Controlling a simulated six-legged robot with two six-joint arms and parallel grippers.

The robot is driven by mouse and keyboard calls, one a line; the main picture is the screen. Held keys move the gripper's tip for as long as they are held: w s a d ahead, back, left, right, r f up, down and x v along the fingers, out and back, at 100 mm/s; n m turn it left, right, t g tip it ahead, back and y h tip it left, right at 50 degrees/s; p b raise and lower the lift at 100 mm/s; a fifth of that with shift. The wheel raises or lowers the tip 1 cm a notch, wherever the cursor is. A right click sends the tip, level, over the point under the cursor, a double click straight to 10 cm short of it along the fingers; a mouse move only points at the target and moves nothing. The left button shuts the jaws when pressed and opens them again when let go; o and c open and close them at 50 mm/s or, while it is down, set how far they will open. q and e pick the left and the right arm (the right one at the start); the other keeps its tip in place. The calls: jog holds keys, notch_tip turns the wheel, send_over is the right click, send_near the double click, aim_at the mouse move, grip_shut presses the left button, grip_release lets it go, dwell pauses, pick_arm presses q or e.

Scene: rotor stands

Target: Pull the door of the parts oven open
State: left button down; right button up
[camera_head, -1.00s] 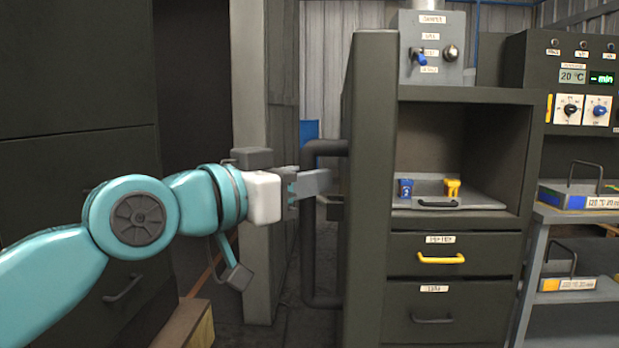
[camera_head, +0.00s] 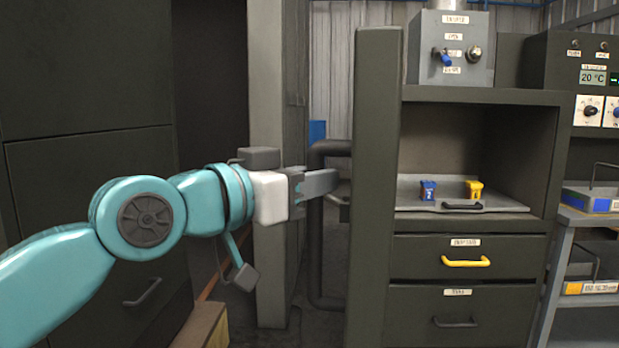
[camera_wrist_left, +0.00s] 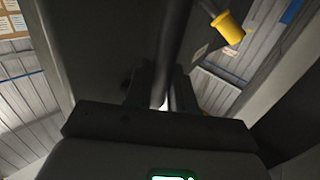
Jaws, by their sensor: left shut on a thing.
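A dark bar handle (camera_head: 314,240) stands upright on the left side of a tall dark panel (camera_head: 375,200), which I take for the oven door. The panel shows nearly edge-on at the left of a dark cabinet. My left gripper (camera_head: 322,183) reaches in from the left and is shut on the bar at its upper part. In the left wrist view the bar (camera_wrist_left: 172,50) runs up from between the fingers (camera_wrist_left: 158,92). The fingers hide part of the bar. My right gripper is not in view.
The cabinet has an open bay with a grey tray (camera_head: 500,206), a blue clip (camera_head: 427,190) and a yellow clip (camera_head: 474,190), above drawers (camera_head: 470,259). A control box (camera_head: 592,75) reading 20 °C stands at right. A grey post (camera_head: 270,110) stands close behind my left wrist.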

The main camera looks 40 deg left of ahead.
pick_arm(q)
jog(key=shift+a+r, duration=0.2)
jog(key=shift+a, duration=0.1)
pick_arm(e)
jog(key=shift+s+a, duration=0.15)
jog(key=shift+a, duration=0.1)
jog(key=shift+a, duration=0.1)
pick_arm(q)
jog(key=c, duration=1.1)
grip_release()
jog(key=shift+w, duration=0.25)
jog(key=shift+o, duration=0.4)
jog(key=shift+w+a+f, duration=0.15)
jog(key=shift+w+f, duration=0.2)
jog(key=shift+w, duration=0.15)
jog(key=s+a+p, duration=0.1)
jog(key=s+p, duration=0.3)
jog(key=s, duration=1.3)
jog(key=shift+s+a+r, duration=0.2)
jog(key=shift+s, duration=0.1)
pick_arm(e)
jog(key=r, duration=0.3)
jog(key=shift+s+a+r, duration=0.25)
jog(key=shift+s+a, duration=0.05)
